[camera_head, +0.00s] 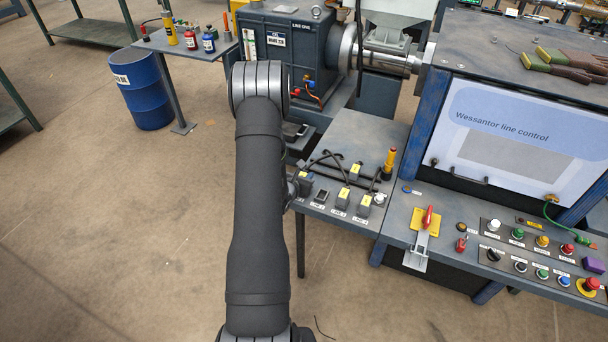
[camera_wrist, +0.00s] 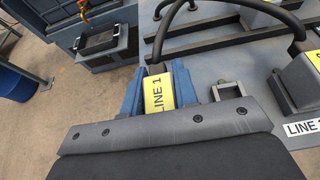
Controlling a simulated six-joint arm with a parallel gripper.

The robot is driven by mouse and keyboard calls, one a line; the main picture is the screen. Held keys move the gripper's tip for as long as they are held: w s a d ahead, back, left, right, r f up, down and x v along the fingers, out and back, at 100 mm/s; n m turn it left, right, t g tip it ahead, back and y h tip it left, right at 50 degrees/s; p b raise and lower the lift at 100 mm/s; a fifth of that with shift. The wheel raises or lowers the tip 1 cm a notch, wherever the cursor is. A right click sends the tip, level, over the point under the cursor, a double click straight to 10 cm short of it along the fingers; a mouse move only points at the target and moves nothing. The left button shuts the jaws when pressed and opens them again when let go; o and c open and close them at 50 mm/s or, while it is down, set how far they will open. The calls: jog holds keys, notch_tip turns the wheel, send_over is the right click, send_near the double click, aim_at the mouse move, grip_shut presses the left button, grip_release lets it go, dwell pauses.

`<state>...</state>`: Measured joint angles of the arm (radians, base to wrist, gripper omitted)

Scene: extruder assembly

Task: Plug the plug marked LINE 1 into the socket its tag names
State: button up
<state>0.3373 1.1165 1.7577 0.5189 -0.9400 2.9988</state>
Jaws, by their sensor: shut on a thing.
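The plug marked LINE 1 (camera_wrist: 158,92), with a yellow tag, is between the blue fingers of my gripper (camera_wrist: 158,88) in the wrist view. My gripper is shut on it. A black cable rises from the plug's far end and arcs right. In the head view the plug's yellow tag (camera_head: 303,175) shows just right of my arm, and my gripper is mostly hidden by the arm. A dark socket (camera_head: 320,196) with no plug visible in it is to the right, on the grey bench. I cannot tell whether the held plug touches anything below.
Yellow-tagged plugs (camera_head: 343,194) (camera_head: 365,201) stand in a labelled row on the bench. Another yellow-tagged plug (camera_head: 355,169) is behind them.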

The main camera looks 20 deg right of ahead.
jog(key=shift+f, duration=0.6)
jog(key=o, duration=1.1)
